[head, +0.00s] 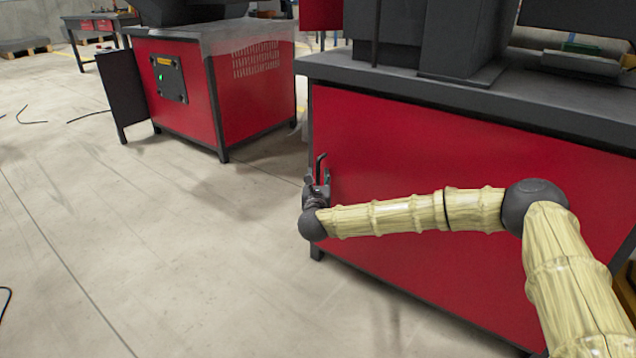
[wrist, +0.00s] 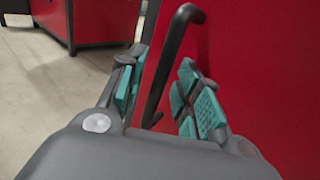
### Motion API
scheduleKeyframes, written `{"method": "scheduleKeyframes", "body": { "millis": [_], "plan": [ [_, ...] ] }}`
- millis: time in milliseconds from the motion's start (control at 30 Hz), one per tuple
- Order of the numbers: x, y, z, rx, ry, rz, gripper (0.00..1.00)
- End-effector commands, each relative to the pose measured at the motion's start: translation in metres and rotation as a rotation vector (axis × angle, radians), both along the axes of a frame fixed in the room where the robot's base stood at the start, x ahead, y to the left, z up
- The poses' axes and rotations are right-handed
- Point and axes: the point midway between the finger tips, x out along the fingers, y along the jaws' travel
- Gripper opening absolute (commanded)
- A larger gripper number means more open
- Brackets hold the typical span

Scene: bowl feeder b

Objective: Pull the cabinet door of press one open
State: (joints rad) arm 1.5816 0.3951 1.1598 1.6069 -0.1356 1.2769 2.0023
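The red cabinet door (head: 420,170) under the near press is flush with the cabinet front and looks shut. It also fills the right of the wrist view (wrist: 265,70). A dark bar handle (wrist: 168,65) stands upright near the door's left edge; its upper end shows in the head view (head: 320,160). My gripper (head: 318,180) is at the handle, its fingers pointing toward the door. In the wrist view my gripper (wrist: 163,95) is open, with the handle between its teal-padded fingers. I see no clear contact between the pads and the handle.
A second red cabinet (head: 250,90) stands at the back left, with a dark panel (head: 122,90) standing out from its left side. A dark worktop (head: 450,95) overhangs the near cabinet. The floor (head: 150,250) to the left is mostly clear, with thin black cables.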

Motion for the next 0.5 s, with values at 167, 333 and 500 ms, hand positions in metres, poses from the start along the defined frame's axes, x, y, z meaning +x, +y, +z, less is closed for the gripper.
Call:
{"method": "scheduleKeyframes", "body": {
  "millis": [167,333,500],
  "plan": [
    [0.0048,-0.0002,0.0002,0.000,0.000,0.000,0.34],
    [0.0048,-0.0003,0.0005,0.000,0.000,0.000,0.34],
    [0.0048,-0.0004,0.0004,0.000,0.000,0.000,0.10]
  ]
}}
